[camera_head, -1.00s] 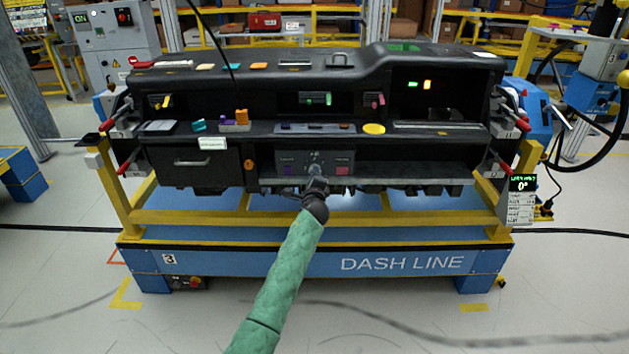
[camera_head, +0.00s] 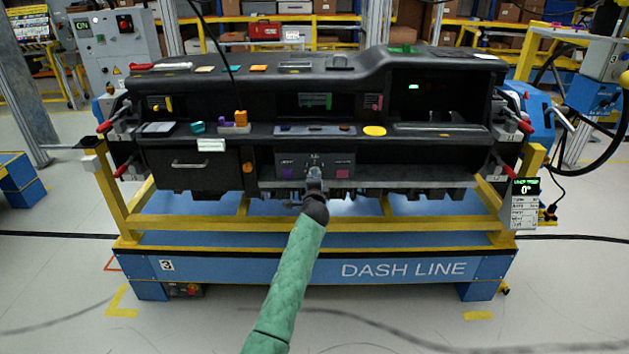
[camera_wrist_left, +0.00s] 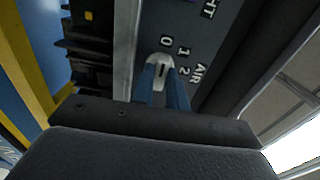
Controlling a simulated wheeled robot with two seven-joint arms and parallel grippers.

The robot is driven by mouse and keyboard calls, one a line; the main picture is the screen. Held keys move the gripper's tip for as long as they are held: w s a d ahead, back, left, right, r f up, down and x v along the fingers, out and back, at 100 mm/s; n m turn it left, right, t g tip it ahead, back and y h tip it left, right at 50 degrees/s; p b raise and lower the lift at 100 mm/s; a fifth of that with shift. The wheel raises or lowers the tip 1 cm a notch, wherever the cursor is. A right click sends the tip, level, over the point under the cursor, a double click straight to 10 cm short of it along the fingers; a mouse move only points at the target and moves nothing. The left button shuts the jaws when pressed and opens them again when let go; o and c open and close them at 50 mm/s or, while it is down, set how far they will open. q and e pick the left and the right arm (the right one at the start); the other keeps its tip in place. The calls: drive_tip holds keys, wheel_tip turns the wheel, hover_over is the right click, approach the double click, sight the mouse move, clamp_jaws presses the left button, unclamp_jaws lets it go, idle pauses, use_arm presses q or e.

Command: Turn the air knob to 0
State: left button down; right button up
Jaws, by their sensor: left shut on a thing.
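The air knob (camera_wrist_left: 158,72) is a small pale grey knob with a dark line, beside the printed marks 0, 1, 2 and the word AIR in the left wrist view. Its line appears to point toward the 0. My left gripper (camera_wrist_left: 162,85) is shut on the knob, with its blue fingers on either side of it. In the head view, my left gripper (camera_head: 315,177) reaches up to the dark control panel (camera_head: 342,161) at the dashboard's lower middle and hides the knob there. My right gripper is not in view.
The black dashboard (camera_head: 340,70) rests on a yellow and blue stand (camera_head: 230,268). A ledge with a pale edge (camera_head: 420,182) runs by the panel. A small display (camera_head: 525,187) at the right reads 0°. A green light (camera_head: 413,87) is lit.

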use_arm(q)
drive_tip(key=shift+f, duration=0.1)
drive_tip(key=c, duration=1.4)
unclamp_jaws()
drive_tip(key=shift+s, duration=0.1)
drive_tip(key=s, duration=0.7)
drive_tip(key=shift+s+b, duration=0.3)
drive_tip(key=shift+b, duration=0.05)
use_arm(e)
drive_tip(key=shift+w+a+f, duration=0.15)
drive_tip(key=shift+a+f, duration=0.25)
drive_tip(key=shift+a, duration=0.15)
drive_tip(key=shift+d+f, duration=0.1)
